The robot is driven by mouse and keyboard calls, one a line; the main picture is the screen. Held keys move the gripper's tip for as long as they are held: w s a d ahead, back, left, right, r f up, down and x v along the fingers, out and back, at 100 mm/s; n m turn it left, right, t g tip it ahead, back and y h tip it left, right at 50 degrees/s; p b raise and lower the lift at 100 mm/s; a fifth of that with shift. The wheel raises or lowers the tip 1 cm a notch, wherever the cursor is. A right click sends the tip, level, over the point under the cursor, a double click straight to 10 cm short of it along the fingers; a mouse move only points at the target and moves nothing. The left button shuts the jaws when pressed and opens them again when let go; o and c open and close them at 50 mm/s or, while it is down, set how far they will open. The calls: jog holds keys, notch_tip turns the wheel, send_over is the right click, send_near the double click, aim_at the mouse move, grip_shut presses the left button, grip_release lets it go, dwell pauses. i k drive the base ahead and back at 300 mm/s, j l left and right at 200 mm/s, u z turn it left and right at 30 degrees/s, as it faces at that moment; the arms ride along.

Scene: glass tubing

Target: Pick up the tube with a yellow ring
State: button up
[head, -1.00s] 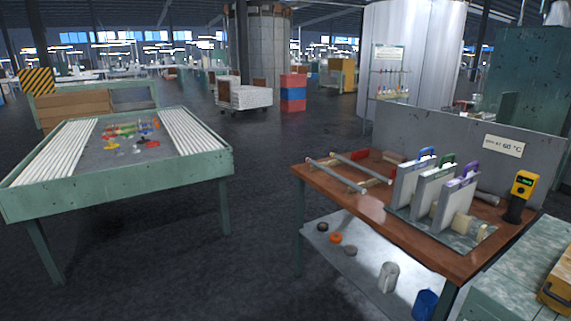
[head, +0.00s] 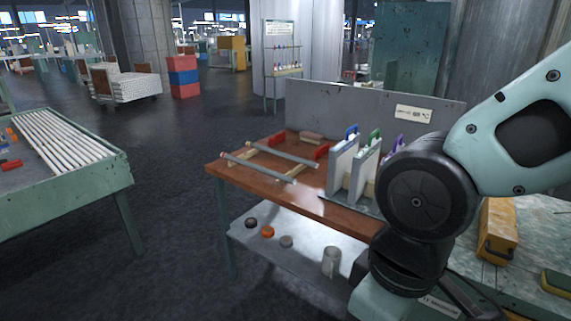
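No yellow ring can be made out on any tube at this distance. Two grey tubes, a front tube (head: 262,170) and a back tube (head: 285,152), lie across pale wooden rests on the brown workbench (head: 318,203). Many long white tubes (head: 69,142) lie side by side on the green-framed table (head: 80,183) at the left. My arm stands at the right and hides part of the workbench. My gripper's fingers are not visible.
Upright panels with blue, green and purple tops (head: 363,170) stand on the bench before a grey back board (head: 340,112). Red blocks (head: 321,151) lie near the tubes. A lower shelf (head: 300,253) holds small items. Dark floor between the tables is clear.

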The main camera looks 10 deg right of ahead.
aim_at(299, 159)
jog(key=i+j, duration=0.2)
jog(key=i, duration=0.25)
jog(key=i+j+z, duration=0.1)
jog(key=i+j, duration=0.35)
jog(key=i, duration=0.15)
jog(key=i+j+z, duration=0.15)
jog(key=i+j, duration=0.4)
jog(key=i+j+z, duration=0.1)
jog(key=i+j, duration=0.4)
jog(key=i+j+z, duration=0.15)
jog(key=i+j, duration=0.35)
jog(key=j, duration=0.2)
jog(key=i+j+z, duration=0.1)
jog(key=i+j, duration=0.4)
jog(key=j, duration=0.15)
